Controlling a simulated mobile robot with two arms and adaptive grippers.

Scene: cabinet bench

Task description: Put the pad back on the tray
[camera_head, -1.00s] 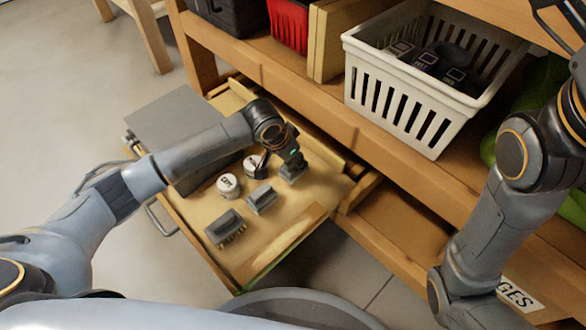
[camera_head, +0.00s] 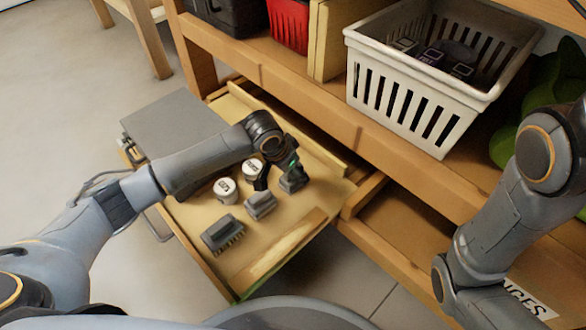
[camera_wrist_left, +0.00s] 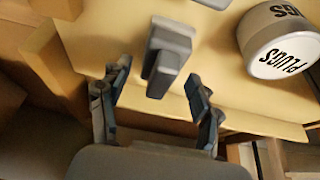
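A small grey block with a raised grip, probably the pad (camera_wrist_left: 168,62), stands on the wooden pull-out tray (camera_head: 215,255). In the left wrist view it lies between and just beyond the fingertips of my left gripper (camera_wrist_left: 158,95), which is open, with clear gaps to both fingers. In the head view my left gripper (camera_head: 291,168) is low over the tray's back right part and partly hides that block. A similar grey block (camera_head: 260,206) stands nearer. My right gripper is out of view; only its arm shows at the right.
Two white tins (camera_head: 225,190) stand left of the blocks, one lettered PLUGS (camera_wrist_left: 280,40) in the wrist view. A grey brush (camera_head: 222,234) lies nearer the front. A white basket (camera_head: 420,100) and red bin (camera_head: 289,25) stand on the shelf behind.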

